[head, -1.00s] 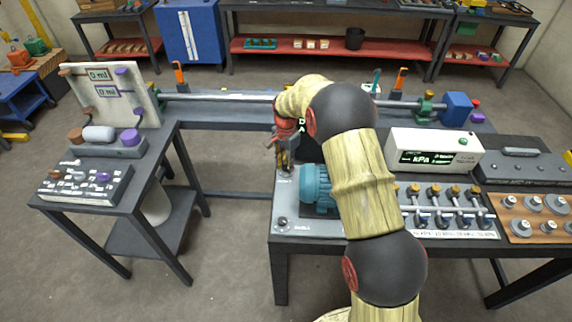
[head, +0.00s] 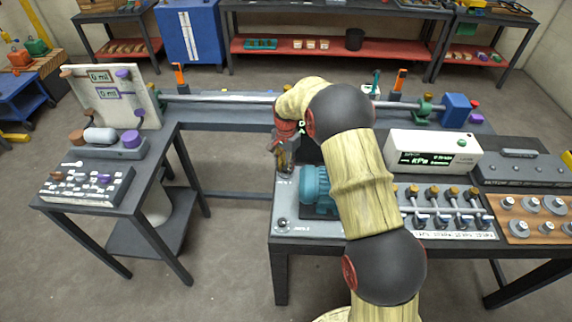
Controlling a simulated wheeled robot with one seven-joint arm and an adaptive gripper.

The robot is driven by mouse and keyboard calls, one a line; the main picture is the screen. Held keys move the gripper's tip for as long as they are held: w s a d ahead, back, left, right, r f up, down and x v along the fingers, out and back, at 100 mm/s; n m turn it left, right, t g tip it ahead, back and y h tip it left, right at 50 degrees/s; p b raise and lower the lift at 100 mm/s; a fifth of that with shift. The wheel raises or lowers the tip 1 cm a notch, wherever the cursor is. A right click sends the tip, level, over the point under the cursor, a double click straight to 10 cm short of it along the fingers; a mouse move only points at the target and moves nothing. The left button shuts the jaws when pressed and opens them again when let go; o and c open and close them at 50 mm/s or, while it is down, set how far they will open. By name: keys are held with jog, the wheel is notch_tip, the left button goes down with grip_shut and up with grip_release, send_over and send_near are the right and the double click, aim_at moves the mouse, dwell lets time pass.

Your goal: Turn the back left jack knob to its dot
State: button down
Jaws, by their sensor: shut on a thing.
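The teal motor (head: 315,188) stands on a grey plate (head: 300,229) at the left end of the near bench. My gripper (head: 284,168) is lowered at the back left corner of this plate and is shut on the back left jack knob, which is mostly hidden by the fingers. The dot for this knob cannot be made out. The front left jack knob (head: 282,223) shows clear of my gripper near the plate's front left corner. My arm hides the right part of the motor and plate.
A white kPa display box (head: 433,152) and a row of brass-topped valves (head: 443,208) stand right of my arm. A long shaft (head: 220,98) runs behind my gripper. A side table (head: 128,190) stands left, with open floor between.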

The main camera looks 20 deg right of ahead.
aim_at(286, 168)
jog(key=n+p, duration=0.2)
jog(key=n, duration=0.3)
jog(key=shift+r, duration=0.1)
jog(key=shift+n+p, duration=0.95)
jog(key=shift+n, duration=1.45)
jog(key=c, duration=1.5)
grip_release()
jog(key=shift+c, duration=0.2)
notch_tip(286, 168, up, 12)
